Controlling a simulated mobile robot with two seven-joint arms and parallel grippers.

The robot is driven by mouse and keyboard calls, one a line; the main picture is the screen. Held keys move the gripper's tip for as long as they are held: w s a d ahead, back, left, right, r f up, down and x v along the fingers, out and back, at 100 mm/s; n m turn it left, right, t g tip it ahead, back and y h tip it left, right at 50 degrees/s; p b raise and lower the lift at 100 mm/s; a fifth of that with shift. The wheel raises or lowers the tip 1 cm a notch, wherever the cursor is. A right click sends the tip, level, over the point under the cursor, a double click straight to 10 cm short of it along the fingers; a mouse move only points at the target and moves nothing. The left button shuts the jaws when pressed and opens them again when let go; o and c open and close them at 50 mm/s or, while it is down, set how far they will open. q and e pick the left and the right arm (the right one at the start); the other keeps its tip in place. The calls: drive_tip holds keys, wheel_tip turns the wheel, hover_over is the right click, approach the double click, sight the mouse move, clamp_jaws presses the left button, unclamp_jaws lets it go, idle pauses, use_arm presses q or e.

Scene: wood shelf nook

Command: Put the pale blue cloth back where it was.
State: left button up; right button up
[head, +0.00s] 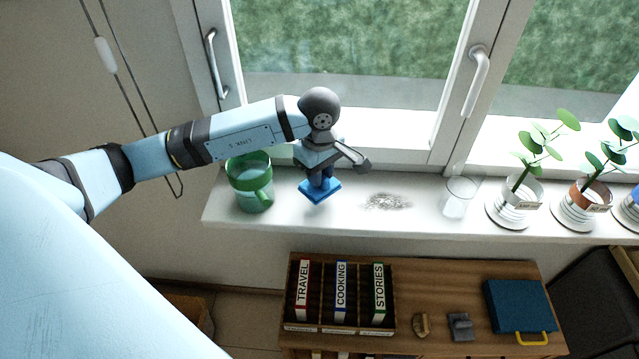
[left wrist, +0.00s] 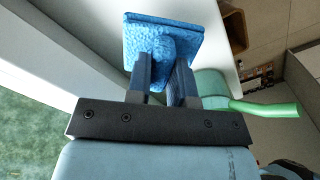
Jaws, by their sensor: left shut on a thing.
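My right gripper is not in view.
The green mug (head: 250,184) stands close left of the gripper. A grey scribbly smudge (head: 386,201), a clear glass (head: 459,197) and potted plants (head: 514,204) are to the right on the sill. Below, a wooden desk (head: 440,285) holds a book rack (head: 341,329) and a blue case (head: 518,304).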

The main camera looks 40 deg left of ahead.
use_arm(q)
wheel_tip(320, 180, down, 4)
drive_tip(key=shift+f+p, duration=0.25)
drive_tip(key=shift+p, duration=0.05)
drive_tip(key=o, duration=0.8)
drive_tip(key=shift+r, duration=0.1)
wheel_tip(320, 180, up, 12)
drive_tip(key=shift+b, duration=1.1)
drive_tip(key=shift+s, duration=0.1)
